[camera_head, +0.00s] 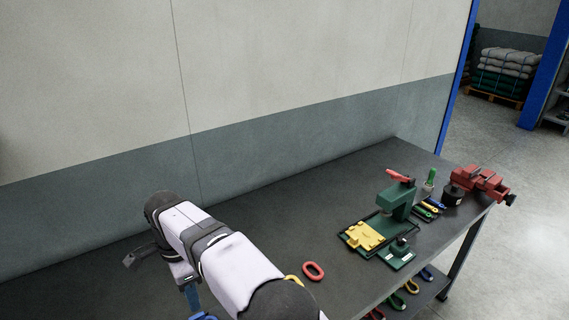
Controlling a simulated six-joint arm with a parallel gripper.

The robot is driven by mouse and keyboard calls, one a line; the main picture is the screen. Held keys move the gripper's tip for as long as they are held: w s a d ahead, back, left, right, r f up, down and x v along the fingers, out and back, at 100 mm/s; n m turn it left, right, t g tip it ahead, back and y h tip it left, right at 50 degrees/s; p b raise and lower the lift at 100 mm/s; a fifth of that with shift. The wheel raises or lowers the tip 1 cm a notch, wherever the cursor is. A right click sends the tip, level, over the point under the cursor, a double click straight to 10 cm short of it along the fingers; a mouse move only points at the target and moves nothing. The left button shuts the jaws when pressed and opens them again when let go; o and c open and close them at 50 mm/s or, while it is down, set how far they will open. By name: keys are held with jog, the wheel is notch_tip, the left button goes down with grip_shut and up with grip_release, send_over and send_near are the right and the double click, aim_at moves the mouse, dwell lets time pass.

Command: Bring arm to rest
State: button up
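My arm, with white links and dark joints, rises from the bottom edge and leans left over the dark workbench (290,262). A small dark part juts out to the left of the arm, and I cannot tell whether it belongs to my gripper. No fingertips show clearly; the arm's links cover much of the area beneath them. I cannot see anything held.
A red ring (313,271) lies right of my arm, with a yellow piece partly hidden beside it. A green press (396,199) with a yellow block (365,236), several small tools and a red vise (478,184) stand at the right. A wall runs behind the bench.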

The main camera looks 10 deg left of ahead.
jog(key=w+d+n, duration=0.2)
jog(key=w+d, duration=0.1)
jog(key=d, duration=1)
jog(key=w+d+n, duration=0.2)
jog(key=w+d, duration=0.1)
jog(key=d, duration=0.9)
jog(key=s+d+f+n, duration=0.2)
jog(key=s+d, duration=0.6)
jog(key=d, duration=0.2)
jog(key=s+d+f+n, duration=0.3)
jog(key=s+d, duration=0.5)
jog(key=d, duration=0.2)
jog(key=shift+d, duration=0.25)
